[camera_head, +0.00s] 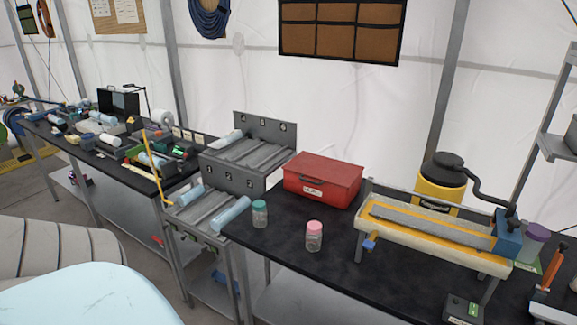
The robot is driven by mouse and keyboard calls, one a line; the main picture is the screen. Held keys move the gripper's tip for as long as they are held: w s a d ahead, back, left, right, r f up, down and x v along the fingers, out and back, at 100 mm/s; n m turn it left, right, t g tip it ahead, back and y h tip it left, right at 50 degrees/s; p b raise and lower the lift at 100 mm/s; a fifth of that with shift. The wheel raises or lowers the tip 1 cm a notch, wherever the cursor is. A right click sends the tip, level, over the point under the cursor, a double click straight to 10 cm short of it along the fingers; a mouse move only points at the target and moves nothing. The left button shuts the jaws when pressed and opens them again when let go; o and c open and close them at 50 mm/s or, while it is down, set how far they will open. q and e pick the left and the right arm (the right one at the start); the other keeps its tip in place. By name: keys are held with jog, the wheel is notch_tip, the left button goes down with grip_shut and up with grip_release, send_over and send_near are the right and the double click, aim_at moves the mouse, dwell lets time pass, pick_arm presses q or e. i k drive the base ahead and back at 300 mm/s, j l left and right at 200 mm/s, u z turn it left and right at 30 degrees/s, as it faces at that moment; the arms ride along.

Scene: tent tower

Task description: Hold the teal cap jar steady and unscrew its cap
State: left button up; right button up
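The teal cap jar (260,214) stands upright on the black bench top, near its left front corner. It is a small clear jar with its teal cap on. A similar jar with a pink cap (314,236) stands to its right and a little nearer. No gripper shows in the head view, and nothing touches the teal cap jar.
A red metal box (323,180) sits behind the jars. A yellow-framed trough (430,232) stands to the right. A grey numbered rack (233,181) with pale blue rolls is at the left. Bare black bench top (285,254) lies around the jars.

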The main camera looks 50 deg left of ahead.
aim_at(260, 218)
jog(key=j+z, duration=0.15)
jog(key=j, duration=0.4)
jog(key=k+j+z, duration=0.2)
jog(key=j, duration=0.3)
jog(key=k+j, duration=0.1)
jog(key=j, duration=0.35)
jog(key=k+j+z, duration=0.1)
jog(key=j, duration=0.3)
jog(key=k+j, duration=0.1)
jog(key=j, duration=0.35)
jog(key=k+j, duration=0.1)
jog(key=j, duration=0.3)
jog(key=k+j+z, duration=0.1)
jog(key=j, duration=0.35)
